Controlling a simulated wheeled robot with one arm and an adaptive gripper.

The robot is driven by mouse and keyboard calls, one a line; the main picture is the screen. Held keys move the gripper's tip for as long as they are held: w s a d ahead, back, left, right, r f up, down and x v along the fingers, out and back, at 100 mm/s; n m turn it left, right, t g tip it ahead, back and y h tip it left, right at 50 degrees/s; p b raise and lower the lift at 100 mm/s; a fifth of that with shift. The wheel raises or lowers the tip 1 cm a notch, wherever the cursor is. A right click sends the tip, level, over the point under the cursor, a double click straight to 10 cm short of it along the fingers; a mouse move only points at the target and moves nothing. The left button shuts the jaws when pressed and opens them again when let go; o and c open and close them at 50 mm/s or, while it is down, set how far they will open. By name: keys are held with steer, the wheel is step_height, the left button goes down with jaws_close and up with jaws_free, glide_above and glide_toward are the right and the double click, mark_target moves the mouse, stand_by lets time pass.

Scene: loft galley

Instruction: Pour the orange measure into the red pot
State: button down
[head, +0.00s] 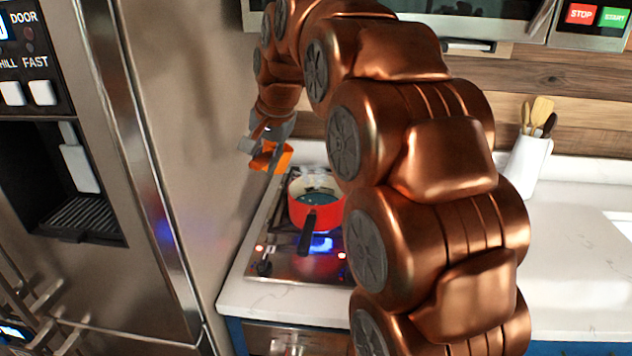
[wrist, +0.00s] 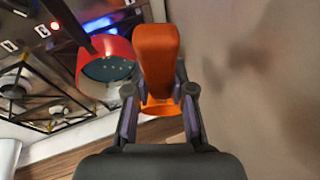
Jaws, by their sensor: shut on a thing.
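The orange measure (head: 270,157) is in my gripper (head: 262,146), held up behind and left of the red pot (head: 316,213) in the head view. In the wrist view, the measure (wrist: 156,60) stands between the fingers of my gripper (wrist: 160,100), which are shut on it. Its contents cannot be seen. The red pot has a dark handle and a dark interior with small pale specks, and sits on the stove. In the wrist view, the pot (wrist: 90,72) is just left of the measure, lower down and apart from it.
The steel stove (head: 290,262) has a blue glow and red lights at its front. A tall fridge (head: 170,120) stands close on the left. A white crock of utensils (head: 527,163) stands at the right. The white counter (head: 580,250) is clear there. A microwave hangs above.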

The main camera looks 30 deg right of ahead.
steer(key=a+h, duration=0.2)
steer(key=w+a+g+h, duration=0.1)
steer(key=a+h, duration=0.1)
steer(key=shift+w+a+n, duration=0.15)
steer(key=shift+a+n, duration=0.05)
steer(key=shift+n, duration=0.2)
stand_by(0.8)
